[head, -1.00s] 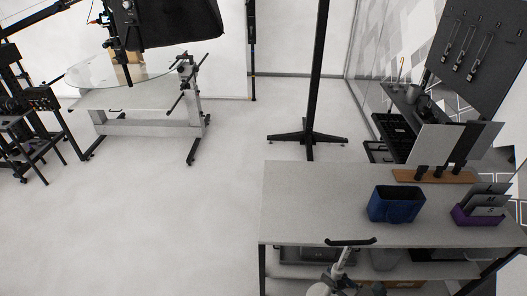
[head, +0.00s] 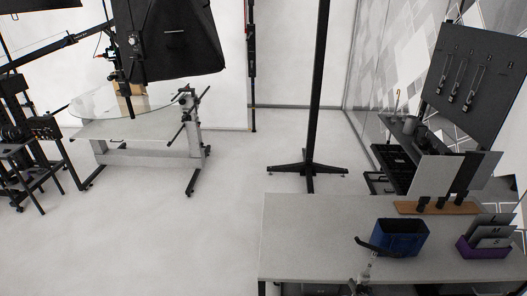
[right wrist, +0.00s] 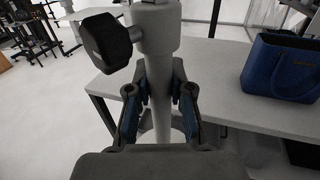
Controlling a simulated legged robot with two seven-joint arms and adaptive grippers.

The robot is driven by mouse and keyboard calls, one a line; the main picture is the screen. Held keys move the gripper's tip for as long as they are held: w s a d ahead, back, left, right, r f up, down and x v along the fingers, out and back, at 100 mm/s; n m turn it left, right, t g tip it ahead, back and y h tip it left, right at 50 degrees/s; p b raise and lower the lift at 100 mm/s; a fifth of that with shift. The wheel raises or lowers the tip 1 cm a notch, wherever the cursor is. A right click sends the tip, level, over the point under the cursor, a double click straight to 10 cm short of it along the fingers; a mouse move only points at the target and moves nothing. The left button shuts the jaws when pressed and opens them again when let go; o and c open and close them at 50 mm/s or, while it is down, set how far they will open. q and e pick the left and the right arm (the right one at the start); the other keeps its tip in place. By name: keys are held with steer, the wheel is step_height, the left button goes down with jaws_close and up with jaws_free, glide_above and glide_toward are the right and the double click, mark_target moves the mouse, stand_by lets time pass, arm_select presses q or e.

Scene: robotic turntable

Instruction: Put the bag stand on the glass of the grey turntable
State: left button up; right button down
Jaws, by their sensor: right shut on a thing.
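The bag stand shows in the head view as a black curved top bar (head: 372,246) on a pale pole (head: 366,269). In the right wrist view, its grey pole (right wrist: 161,75) stands upright with a black knob (right wrist: 105,40) on its collar. My right gripper (right wrist: 161,92) is shut on the pole below the collar. My left gripper is not in view.
A grey table (head: 320,235) lies in front at the right, with a blue bag (head: 408,240) behind the stand's top. A purple holder (head: 484,248) stands farther right. A black softbox (head: 170,45) hangs over the turntable. The floor between table and turntable is clear.

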steer(key=a+f+m+h, duration=0.3)
steer(key=a+h, duration=0.1)
steer(key=a, duration=0.5)
steer(key=shift+w+t+h, duration=0.3)
steer(key=shift+w, duration=0.1)
stand_by(0.4)
